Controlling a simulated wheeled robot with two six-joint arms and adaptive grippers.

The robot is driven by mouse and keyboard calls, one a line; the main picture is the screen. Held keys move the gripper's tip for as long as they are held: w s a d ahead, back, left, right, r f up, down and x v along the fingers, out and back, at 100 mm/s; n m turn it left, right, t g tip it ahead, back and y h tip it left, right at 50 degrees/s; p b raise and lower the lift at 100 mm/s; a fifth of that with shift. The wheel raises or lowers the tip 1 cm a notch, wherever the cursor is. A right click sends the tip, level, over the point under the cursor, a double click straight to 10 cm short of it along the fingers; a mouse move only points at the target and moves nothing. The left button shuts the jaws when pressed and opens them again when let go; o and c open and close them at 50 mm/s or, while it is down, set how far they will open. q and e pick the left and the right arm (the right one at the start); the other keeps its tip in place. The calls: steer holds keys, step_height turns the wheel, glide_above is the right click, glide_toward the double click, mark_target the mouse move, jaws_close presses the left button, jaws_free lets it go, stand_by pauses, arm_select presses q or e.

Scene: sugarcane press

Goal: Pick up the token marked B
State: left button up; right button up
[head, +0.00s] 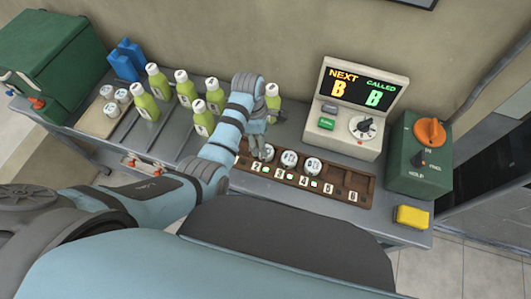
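Round white tokens stand in the dark wooden numbered rack (364,203): one (289,158) near its middle, one (313,165) to the right, and one (267,153) at the left, partly hidden by my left gripper. Their markings are too small to read, so I cannot tell which is B. My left gripper (259,150) points down at the rack's left end, over or at the leftmost token. Whether its fingers are closed on that token is unclear. My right gripper is out of view.
A display box (358,108) reads NEXT B, CALLED B. Several green bottles (159,84) stand left and behind my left arm. More white tokens (107,91) lie on a board at left. A green control box (418,155) and yellow sponge (411,217) are right.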

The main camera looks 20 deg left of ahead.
arm_select(q)
steer(key=f, duration=0.1)
steer(key=d+f+b, duration=0.1)
steer(key=f, duration=0.3)
steer(key=shift+s+d+f, duration=0.15)
steer(key=shift+s+d, duration=0.05)
steer(key=shift+s, duration=0.05)
steer(key=c, duration=1.2)
